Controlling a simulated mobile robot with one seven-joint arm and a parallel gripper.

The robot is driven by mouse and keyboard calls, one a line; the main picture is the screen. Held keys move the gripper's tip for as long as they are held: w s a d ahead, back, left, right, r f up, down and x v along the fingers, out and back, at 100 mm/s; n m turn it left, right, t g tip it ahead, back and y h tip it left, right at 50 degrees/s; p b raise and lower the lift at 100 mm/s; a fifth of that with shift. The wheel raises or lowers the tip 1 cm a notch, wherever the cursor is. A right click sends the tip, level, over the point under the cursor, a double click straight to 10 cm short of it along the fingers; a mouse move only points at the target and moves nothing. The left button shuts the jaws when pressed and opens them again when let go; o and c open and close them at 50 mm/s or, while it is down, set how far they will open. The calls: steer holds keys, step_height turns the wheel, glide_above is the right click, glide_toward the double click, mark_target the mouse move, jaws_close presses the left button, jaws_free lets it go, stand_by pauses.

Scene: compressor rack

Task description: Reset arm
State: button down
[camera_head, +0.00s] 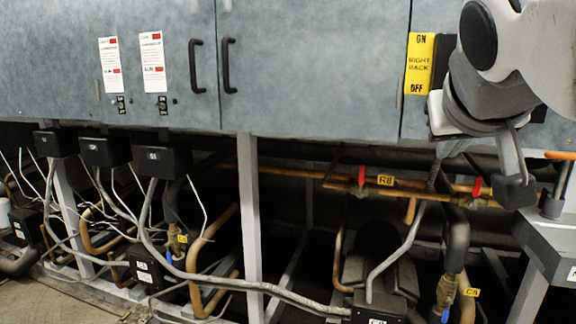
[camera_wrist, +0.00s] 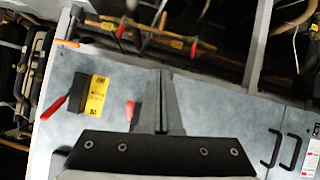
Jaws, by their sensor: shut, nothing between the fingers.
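My gripper (camera_head: 514,190) hangs at the right of the head view, in front of the grey cabinet and the pipes below it. In the wrist view my gripper (camera_wrist: 162,75) is shut, its fingers together with nothing between them. The yellow sign (camera_head: 419,64) reading ON, RIGHT RACK, OFF is on the cabinet, left of my arm. It also shows in the wrist view (camera_wrist: 93,97), beside a black switch box (camera_wrist: 64,96) with a red handle (camera_wrist: 53,108). In the head view my arm partly hides this box.
The grey cabinet (camera_head: 310,65) spans the top, with two black door handles. Below it are copper pipes (camera_head: 410,192) with red valve handles, a grey upright post (camera_head: 249,220) and dark compressors. A grey stand (camera_head: 550,245) is at the right edge, close to my gripper in the picture.

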steer(key=s+a+f+n+g+y, duration=0.15)
steer(key=s+f, duration=0.25)
steer(key=f, duration=0.5)
steer(key=s+a+f+g+y, duration=0.1)
steer(key=s+a+f+g, duration=0.15)
steer(key=f, duration=0.65)
steer(key=s+a+f+n+g+y, duration=0.1)
steer(key=s+a+f+y, duration=0.2)
steer(key=f, duration=0.5)
step_height(320, 180, up, 22)
steer(key=h+p, duration=0.1)
steer(key=p, duration=2)
steer(key=shift+s+f, duration=0.15)
steer(key=shift+s, duration=0.15)
